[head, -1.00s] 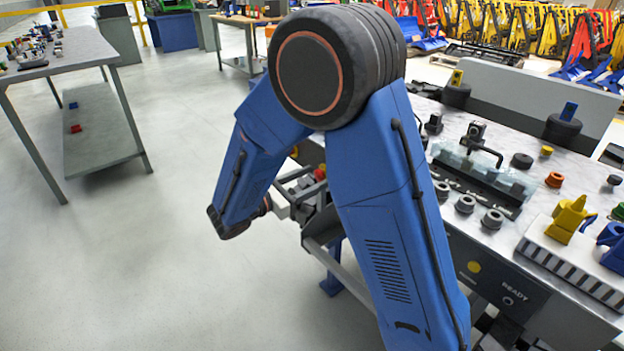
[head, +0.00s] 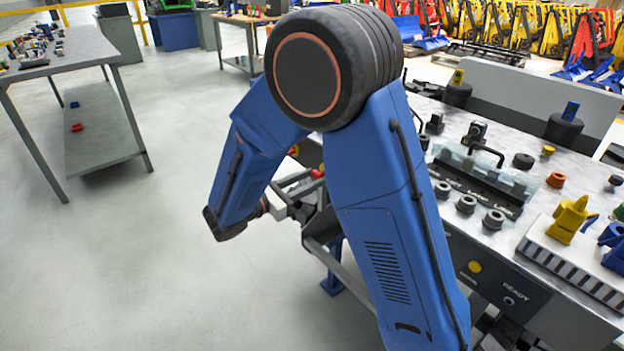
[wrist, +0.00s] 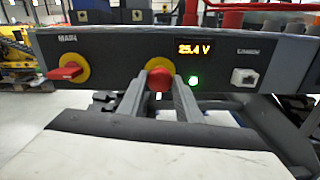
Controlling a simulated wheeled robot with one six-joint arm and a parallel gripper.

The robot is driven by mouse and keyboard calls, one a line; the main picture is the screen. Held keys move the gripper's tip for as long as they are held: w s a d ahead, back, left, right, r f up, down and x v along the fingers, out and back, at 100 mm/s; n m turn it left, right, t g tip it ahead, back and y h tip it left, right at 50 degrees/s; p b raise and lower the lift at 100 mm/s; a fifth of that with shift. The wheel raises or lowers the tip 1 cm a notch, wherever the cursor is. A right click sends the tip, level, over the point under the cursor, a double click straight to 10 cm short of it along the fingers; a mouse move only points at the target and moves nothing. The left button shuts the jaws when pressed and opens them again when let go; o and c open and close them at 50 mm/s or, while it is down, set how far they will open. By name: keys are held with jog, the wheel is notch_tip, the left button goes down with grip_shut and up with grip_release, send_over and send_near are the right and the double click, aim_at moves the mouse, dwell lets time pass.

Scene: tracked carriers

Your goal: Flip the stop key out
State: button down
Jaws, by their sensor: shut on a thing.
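In the wrist view, a red knob (wrist: 157,79) sits on a yellow disc in a dark panel; it looks like the stop key. My gripper (wrist: 161,84) is shut on it, with one grey finger on each side. The fingers hide part of the knob and the lower disc. Its exact angle is hard to tell. In the head view, my gripper (head: 286,205) shows only partly at the end of my blue arm, and the knob is not clear there.
Left of the knob, a red MAIN switch (wrist: 68,72) sits on another yellow disc. A voltage display (wrist: 193,49), a lit green lamp (wrist: 194,81) and a white socket (wrist: 244,77) are to the right. A workbench (head: 540,225) with several parts stands right of my arm; the left floor is open.

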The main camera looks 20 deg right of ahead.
jog(key=c, duration=1.3)
grip_release()
jog(key=shift+a, duration=0.15)
jog(key=shift+o, duration=0.2)
jog(key=v, duration=1.7)
jog(key=shift+s+a, duration=0.2)
